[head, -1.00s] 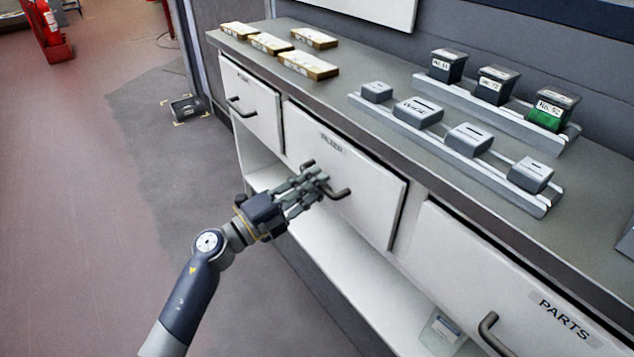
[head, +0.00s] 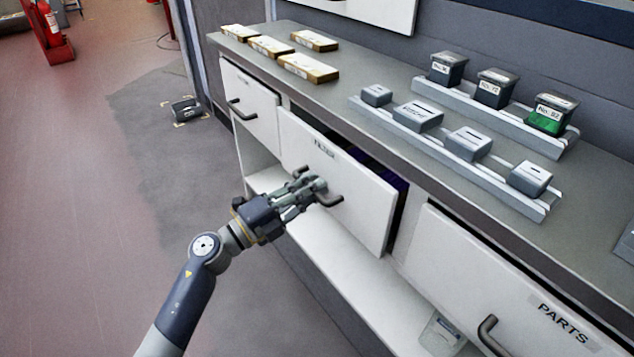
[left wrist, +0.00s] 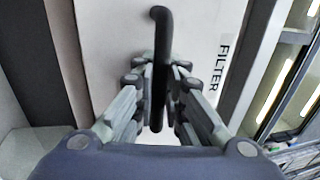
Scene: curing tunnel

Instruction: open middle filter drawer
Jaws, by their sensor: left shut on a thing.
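The middle filter drawer (head: 355,205) has a white front with a FILTER label and stands partly out from the cabinet. A dark gap shows along its top and right side, with something dark purple inside that I cannot make out. My left gripper (head: 318,190) is shut on the dark bar handle (head: 331,200) of this drawer. In the left wrist view, the handle (left wrist: 160,45) runs between the two fingers of the left gripper (left wrist: 160,88), with the label to the right. My right gripper is not in view.
A drawer at the left (head: 250,104) and the PARTS drawer (head: 520,290) are closed. An open shelf (head: 335,258) runs below. The counter holds gold-edged boxes (head: 309,68), grey blocks on a rail (head: 470,148) and dark jars (head: 497,88). The floor at left is mostly clear.

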